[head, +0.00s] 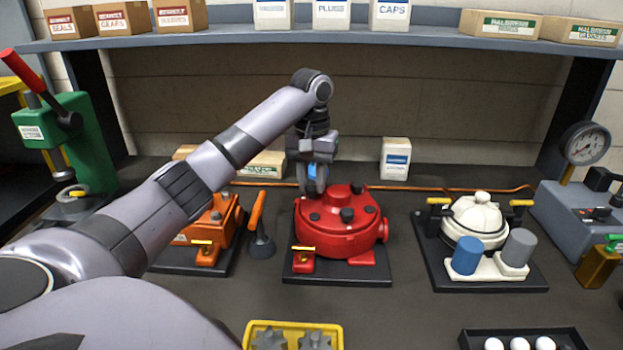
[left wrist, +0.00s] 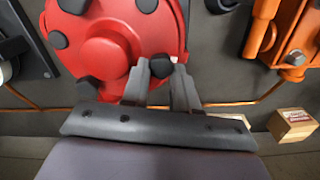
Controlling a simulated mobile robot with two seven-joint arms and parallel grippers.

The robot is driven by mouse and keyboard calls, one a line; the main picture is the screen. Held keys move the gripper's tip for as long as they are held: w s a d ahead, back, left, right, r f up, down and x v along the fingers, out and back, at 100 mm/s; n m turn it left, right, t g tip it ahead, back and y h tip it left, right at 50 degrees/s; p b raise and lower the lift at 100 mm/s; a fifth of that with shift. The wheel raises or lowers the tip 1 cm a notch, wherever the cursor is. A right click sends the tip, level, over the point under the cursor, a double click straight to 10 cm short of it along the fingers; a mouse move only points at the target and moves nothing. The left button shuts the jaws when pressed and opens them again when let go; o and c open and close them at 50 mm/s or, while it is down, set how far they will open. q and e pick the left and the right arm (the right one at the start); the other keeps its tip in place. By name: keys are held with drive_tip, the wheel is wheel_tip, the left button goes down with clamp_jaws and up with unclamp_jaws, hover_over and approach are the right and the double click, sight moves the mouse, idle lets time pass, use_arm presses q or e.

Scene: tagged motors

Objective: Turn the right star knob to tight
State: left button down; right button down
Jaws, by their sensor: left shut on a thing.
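A round red motor (head: 338,232) sits on a dark base plate in the middle of the bench. It has several black knobs or bolts on top. A black knob at its back right (head: 357,188) stands free; it also shows in the left wrist view (left wrist: 88,88). My left gripper (head: 316,188) reaches down at the motor's back left edge. In the left wrist view its fingers (left wrist: 161,78) are shut on another dark knob (left wrist: 161,65) at the red rim. The head view hides this knob behind the gripper. I cannot read any tight marking. My right gripper is not in view.
An orange motor (head: 210,228) and an orange-handled tool (head: 258,228) stand left of the red motor. A cream motor (head: 478,218) stands right. A yellow tray (head: 262,325) and black tray (head: 468,338) lie in front. A shelf (head: 400,38) hangs above.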

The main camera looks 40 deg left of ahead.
use_arm(q)
drive_tip(key=m, duration=0.7)
drive_tip(key=shift+w+d+r, duration=0.1)
drive_tip(key=shift+r, duration=0.2)
drive_tip(key=m, duration=0.6)
drive_tip(key=shift+m, duration=0.4)
drive_tip(key=m, duration=0.7)
drive_tip(key=shift+s+r, duration=0.1)
drive_tip(key=shift+s, duration=0.1)
drive_tip(key=m, duration=0.6)
drive_tip(key=shift+s, duration=0.1)
drive_tip(key=shift+m, duration=0.3)
drive_tip(key=c, duration=0.8)
unclamp_jaws()
drive_tip(key=shift+d, duration=0.1)
drive_tip(key=shift+c, duration=0.2)
drive_tip(key=shift+s, duration=0.1)
drive_tip(key=shift+f, duration=0.2)
